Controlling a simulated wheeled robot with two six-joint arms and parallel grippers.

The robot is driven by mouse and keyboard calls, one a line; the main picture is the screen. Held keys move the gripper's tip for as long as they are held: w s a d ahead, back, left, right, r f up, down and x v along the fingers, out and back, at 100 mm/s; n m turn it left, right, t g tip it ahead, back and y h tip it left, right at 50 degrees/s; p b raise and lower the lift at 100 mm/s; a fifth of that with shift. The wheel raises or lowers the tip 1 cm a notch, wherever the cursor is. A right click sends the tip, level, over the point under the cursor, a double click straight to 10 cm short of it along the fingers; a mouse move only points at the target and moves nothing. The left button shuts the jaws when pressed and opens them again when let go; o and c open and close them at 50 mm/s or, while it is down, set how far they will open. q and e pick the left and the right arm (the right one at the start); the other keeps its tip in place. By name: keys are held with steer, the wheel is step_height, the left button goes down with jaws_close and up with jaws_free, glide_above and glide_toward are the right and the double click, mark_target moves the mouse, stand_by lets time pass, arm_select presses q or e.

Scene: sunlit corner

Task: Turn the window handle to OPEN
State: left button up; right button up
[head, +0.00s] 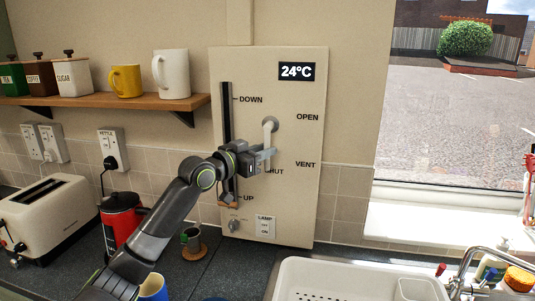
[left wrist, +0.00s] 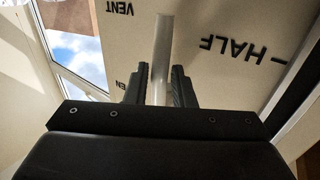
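The window handle (head: 268,138) is a pale lever on a round grey pivot, upper right on the cream wall panel (head: 300,215). It hangs down from the pivot, toward the partly hidden SHUT label. The OPEN label (head: 307,117) is right of the pivot, and VENT (head: 305,164) is lower right. My left gripper (head: 267,158) is at the handle's lower part. My right gripper is not in view.
A slider slot (head: 227,110) marked DOWN and UP runs left of the handle. A lamp switch (head: 265,227) and small knob are low on the panel. A shelf (head: 130,101) with mugs and canisters is at left.

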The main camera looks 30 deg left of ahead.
arm_select(q)
steer(key=shift+x, duration=0.75)
jaws_close()
